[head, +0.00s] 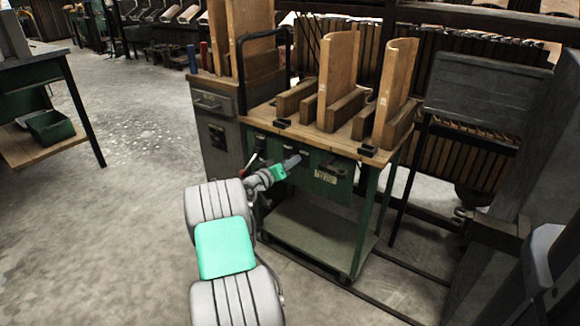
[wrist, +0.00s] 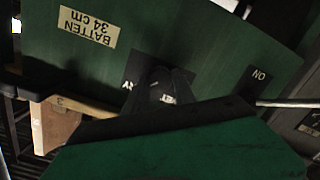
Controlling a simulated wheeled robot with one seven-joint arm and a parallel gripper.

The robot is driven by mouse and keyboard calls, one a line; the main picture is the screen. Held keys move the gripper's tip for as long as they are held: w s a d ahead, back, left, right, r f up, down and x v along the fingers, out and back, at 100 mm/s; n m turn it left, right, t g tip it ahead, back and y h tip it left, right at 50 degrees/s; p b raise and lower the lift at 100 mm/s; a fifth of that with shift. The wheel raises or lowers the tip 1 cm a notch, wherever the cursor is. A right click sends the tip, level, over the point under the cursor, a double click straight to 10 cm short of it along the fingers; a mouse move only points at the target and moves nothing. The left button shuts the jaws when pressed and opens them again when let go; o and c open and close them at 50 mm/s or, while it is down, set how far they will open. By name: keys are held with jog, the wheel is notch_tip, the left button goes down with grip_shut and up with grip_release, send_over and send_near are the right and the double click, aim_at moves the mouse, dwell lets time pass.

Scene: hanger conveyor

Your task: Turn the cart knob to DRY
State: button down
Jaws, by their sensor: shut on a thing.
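The green cart (head: 318,185) with a wooden top stands in the middle of the head view. Its green front panel (wrist: 190,40) fills the upper wrist view, upside down, with a cream "BATTEN 34 cm" label (wrist: 88,27). A dark plate (wrist: 135,68) with partly covered white letters sits on that panel. My gripper (head: 295,161) reaches the front panel from the left. In the wrist view my dark fingers (wrist: 165,84) are closed at that plate, shut on the knob. The knob is mostly hidden by the fingers, so I cannot read its setting.
Upright wooden boards (head: 338,75) stand on the cart top. A dark handle (head: 332,168) sits right of my gripper on the front. Another dark plate (wrist: 256,78) marked "ON" is nearby. A grey cabinet (head: 215,130) adjoins on the left. Open floor (head: 110,200) lies left.

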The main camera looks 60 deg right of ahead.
dwell(0.6)
jog(key=c, duration=1)
grip_release()
jog(key=a, duration=0.2)
jog(key=a+p, duration=0.1)
jog(key=a, duration=0.2)
jog(key=w+a+p, duration=0.1)
jog(key=a, duration=0.1)
jog(key=shift+w+a+r, duration=0.1)
jog(key=shift+a+r, duration=0.25)
jog(key=shift+r, duration=0.05)
